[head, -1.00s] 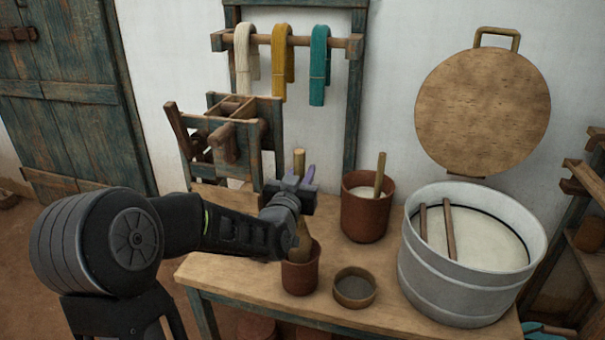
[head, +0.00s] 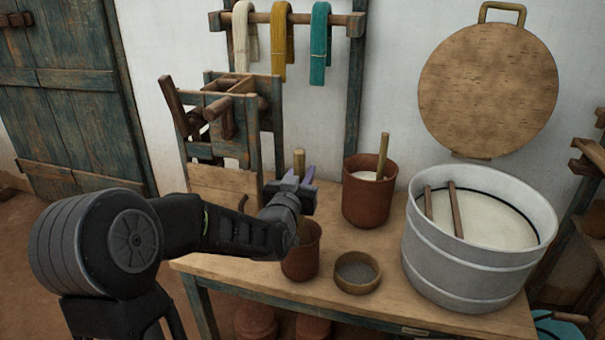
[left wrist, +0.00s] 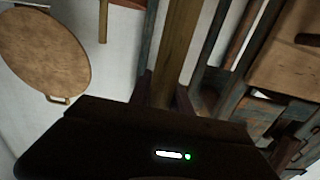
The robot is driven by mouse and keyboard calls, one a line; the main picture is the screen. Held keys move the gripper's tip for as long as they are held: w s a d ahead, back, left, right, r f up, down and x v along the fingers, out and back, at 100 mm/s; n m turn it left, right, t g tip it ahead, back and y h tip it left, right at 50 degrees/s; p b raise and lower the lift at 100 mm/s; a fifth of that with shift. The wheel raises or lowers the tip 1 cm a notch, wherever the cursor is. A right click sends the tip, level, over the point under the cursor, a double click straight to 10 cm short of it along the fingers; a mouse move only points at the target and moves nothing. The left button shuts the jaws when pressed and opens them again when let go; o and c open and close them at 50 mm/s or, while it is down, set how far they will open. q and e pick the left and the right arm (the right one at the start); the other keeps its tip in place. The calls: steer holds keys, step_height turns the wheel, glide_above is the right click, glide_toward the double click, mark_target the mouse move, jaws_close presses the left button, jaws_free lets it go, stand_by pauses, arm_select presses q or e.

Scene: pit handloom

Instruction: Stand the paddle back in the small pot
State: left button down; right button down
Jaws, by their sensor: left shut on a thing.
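The wooden paddle (head: 299,160) is upright in my left gripper (head: 299,184), which is shut on its handle. Its shaft also shows in the left wrist view (left wrist: 178,45). The small brown pot (head: 300,263) stands on the table directly below the gripper. The paddle's lower part goes down inside the pot's rim. The gripper and the rim hide much of it, so I cannot tell whether it touches the bottom. My right gripper is not in view.
A larger brown pot (head: 368,204) with a stick in it stands behind to the right. A shallow round bowl (head: 357,286) is beside the small pot. A big metal tub (head: 462,268) fills the right of the wooden table (head: 415,318). A wooden frame (head: 222,182) stands behind the gripper.

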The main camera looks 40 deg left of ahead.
arm_select(q)
steer(key=c, duration=1.1)
jaws_free()
steer(key=v, duration=0.7)
steer(key=shift+s+d+p, duration=0.1)
steer(key=shift+s+p, duration=0.2)
steer(key=shift+s, duration=0.1)
